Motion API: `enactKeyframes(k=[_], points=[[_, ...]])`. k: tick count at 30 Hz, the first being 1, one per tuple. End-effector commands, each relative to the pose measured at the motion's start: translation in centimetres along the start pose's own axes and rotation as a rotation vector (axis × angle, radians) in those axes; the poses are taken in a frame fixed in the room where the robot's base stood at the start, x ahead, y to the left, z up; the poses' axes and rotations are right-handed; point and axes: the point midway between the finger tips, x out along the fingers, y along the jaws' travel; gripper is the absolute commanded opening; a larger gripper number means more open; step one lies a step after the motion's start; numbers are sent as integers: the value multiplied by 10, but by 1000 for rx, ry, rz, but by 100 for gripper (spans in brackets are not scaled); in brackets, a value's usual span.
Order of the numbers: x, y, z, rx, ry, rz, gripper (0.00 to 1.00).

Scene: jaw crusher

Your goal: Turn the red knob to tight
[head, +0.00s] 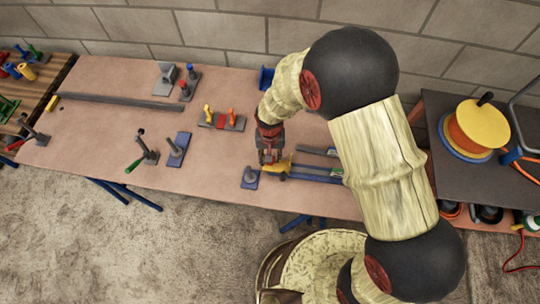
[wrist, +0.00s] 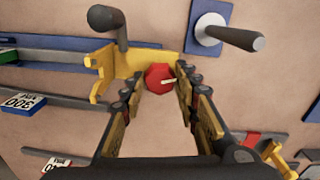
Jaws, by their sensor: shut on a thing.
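The red knob (wrist: 158,76) is a small red faceted disc with a pale pointer mark directed to the right in the wrist view. It sits against a yellow bracket (wrist: 125,62). My gripper (wrist: 161,84) has one finger on each side of the knob and is shut on it. In the head view my gripper (head: 268,152) points down at the table beside the yellow bracket (head: 279,167). The knob cannot be made out there. No readable label for tight shows.
The yellow bracket adjoins blue-grey rails (head: 318,172) on the table (head: 90,115). A dark upright handle (wrist: 108,22) stands close to the bracket. A blue plate with a grey peg (head: 250,177) is nearby. A reel (head: 478,125) stands on the right bench.

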Motion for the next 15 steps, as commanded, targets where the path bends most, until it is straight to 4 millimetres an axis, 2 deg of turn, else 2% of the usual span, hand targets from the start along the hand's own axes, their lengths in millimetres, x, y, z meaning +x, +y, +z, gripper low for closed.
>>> enactKeyframes(k=[6, 15], points=[[-1, 0, 0, 157, 0, 0, 6], [0, 0, 0, 288, 1, -1, 6]])
